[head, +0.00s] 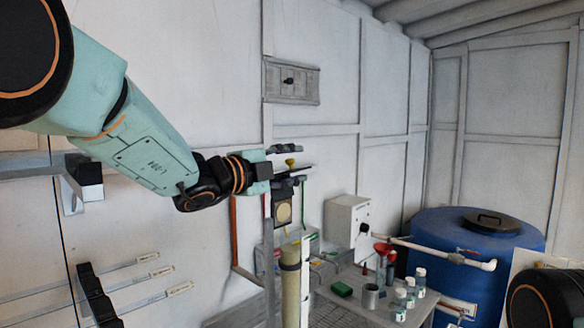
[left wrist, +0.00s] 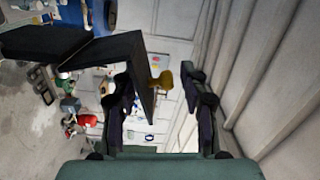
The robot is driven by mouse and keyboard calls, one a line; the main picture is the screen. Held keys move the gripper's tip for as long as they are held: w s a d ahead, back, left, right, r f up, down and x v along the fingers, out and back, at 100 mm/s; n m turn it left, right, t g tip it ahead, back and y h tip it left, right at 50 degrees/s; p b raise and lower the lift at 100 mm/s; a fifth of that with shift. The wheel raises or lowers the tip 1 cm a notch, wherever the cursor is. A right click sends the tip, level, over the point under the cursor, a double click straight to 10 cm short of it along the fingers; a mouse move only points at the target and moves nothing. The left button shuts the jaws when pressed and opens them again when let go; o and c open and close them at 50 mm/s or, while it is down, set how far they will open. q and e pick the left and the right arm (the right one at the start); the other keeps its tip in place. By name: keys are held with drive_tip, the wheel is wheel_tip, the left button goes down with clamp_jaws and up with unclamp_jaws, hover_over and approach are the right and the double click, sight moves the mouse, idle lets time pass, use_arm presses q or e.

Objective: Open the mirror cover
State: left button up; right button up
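The mirror cover appears to be the dark flat panel with a yellow knob. In the left wrist view, the panel (left wrist: 122,52) reaches in from the upper left and the knob (left wrist: 163,80) stands at its edge. My left gripper (left wrist: 160,88) is open, with the knob between its separated fingers and gaps on both sides. The cover's exact outline is partly hidden by the fingers. My right gripper is out of view.
A tan upright cylinder (head: 291,290) stands below the housing. A white box (head: 346,222) and a blue tank (head: 450,235) stand behind. The wall is close behind my left gripper.

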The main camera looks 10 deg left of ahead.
use_arm(q)
drive_tip(key=shift+s+f, duration=0.1)
drive_tip(key=shift+s, duration=0.05)
drive_tip(key=v, duration=1.1)
drive_tip(key=shift+s+a, duration=0.25)
drive_tip(key=shift+s, duration=0.05)
